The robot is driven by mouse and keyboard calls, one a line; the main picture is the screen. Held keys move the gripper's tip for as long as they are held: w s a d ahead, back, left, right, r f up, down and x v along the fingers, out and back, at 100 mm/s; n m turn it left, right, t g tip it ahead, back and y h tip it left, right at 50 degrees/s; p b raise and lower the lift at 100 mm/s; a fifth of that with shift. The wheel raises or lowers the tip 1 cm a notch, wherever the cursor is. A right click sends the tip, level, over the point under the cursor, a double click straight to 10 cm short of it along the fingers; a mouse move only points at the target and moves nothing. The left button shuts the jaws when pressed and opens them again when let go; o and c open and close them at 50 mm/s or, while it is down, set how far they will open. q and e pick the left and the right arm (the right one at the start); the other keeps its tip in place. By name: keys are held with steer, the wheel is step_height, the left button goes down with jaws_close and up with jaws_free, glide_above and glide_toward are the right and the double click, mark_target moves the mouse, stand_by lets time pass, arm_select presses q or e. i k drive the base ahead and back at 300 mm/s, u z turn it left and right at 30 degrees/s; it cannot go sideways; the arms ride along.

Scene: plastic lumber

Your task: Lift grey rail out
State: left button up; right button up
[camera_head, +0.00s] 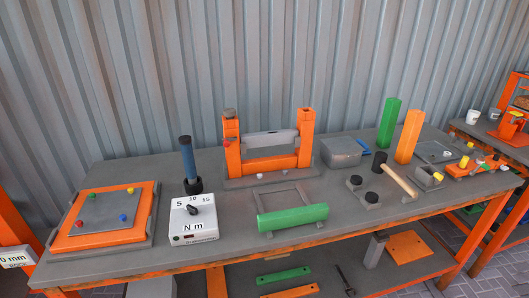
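A grey rail (270,141) lies level between two upright orange posts, the left post (232,146) and the right post (305,137). The frame stands on a grey base plate on the workbench. Neither of my grippers shows in the head view.
On the grey workbench (345,222), a green beam (292,217) lies on a grey cradle in front of the frame. A torque box (194,219) and blue-handled tool (188,165) stand left.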

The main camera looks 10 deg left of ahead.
mark_target(257, 140)
steer(key=u, duration=0.05)
steer(key=k, duration=0.75)
steer(key=z, duration=1.2)
steer(key=i, duration=2.05)
steer(key=u, duration=1.55)
steer(key=i, duration=0.2)
steer(key=z, duration=0.15)
